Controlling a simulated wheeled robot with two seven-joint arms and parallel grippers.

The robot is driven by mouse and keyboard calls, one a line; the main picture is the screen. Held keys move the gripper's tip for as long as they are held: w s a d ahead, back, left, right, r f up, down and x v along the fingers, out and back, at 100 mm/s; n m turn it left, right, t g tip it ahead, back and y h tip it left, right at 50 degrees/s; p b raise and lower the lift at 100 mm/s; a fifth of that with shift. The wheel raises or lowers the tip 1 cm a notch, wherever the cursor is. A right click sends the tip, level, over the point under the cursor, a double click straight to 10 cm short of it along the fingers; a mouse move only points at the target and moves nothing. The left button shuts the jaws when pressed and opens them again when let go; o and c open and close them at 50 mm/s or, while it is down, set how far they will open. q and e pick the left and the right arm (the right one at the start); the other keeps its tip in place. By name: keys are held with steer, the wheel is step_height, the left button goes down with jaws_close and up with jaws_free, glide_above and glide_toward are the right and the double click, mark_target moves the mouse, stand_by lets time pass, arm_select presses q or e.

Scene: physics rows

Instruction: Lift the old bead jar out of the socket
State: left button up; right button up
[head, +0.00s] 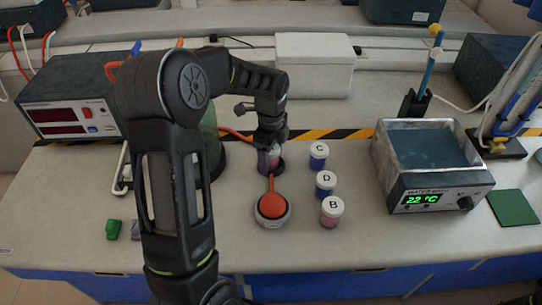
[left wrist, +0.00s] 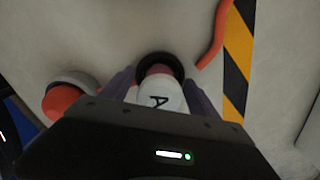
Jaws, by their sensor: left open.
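The bead jar in the socket shows a white lid marked A (left wrist: 158,98) in the left wrist view and a pinkish body (head: 268,162) in the head view. It stands in a dark round socket (left wrist: 172,60). My left gripper (head: 269,140) is over the jar from above, one finger on each side of the lid. Its jaws are open; I cannot tell whether either finger touches the jar. The gripper hides the lid in the head view. My right gripper is not in view.
Jars C (head: 319,155), D (head: 325,184) and B (head: 332,211) stand right of the socket. An orange-topped round device (head: 272,206) sits just in front. A water bath (head: 430,190) stands further right, a power supply (head: 75,115) at left. A white box (head: 314,65) stands behind.

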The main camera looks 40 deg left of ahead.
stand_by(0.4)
arm_select(q)
steer(key=c, duration=1.5)
steer(key=shift+r, duration=0.1)
step_height(320, 180, up, 10)
steer(key=shift+f+b, duration=0.1)
steer(key=shift+b, duration=0.2)
